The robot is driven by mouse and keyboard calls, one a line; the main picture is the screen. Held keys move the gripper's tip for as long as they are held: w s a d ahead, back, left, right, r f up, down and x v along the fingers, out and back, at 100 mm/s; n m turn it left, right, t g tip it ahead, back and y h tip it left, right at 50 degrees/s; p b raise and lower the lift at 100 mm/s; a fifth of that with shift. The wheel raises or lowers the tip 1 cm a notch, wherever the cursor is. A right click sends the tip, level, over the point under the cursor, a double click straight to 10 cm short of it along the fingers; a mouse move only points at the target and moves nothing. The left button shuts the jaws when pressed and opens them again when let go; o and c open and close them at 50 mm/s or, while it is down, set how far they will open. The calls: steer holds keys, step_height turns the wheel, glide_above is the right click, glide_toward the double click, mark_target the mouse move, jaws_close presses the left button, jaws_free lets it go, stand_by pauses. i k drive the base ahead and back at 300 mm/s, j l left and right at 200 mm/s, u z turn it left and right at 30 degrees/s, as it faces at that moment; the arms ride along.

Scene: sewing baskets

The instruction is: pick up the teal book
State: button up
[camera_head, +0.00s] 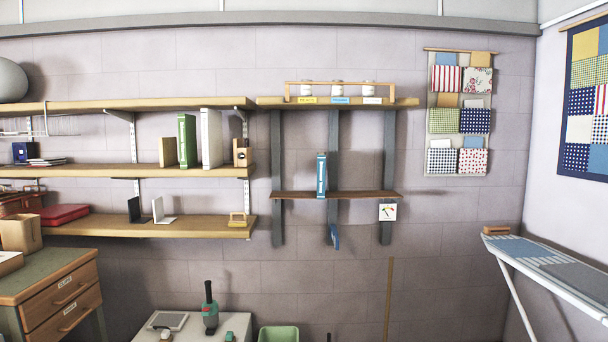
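A teal book (321,175) with pale bands on its spine stands upright on a thin dark wooden shelf (360,194), in the middle of the head view. Nothing touches its sides. My gripper and arm do not show in this view.
A higher shelf (408,102) holds a rack of jars above the book. Wooden shelves (90,171) with a green book (187,141) are at left. A small blue object (335,238) hangs below the thin shelf. A low white table (238,322) and an ironing board (560,262) stand below.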

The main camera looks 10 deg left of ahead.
mark_target(320, 156)
steer(key=i+u, duration=0.35)
steer(key=i, duration=1.9)
steer(key=j+z, duration=0.1)
steer(key=j, duration=0.15)
steer(key=i, duration=0.05)
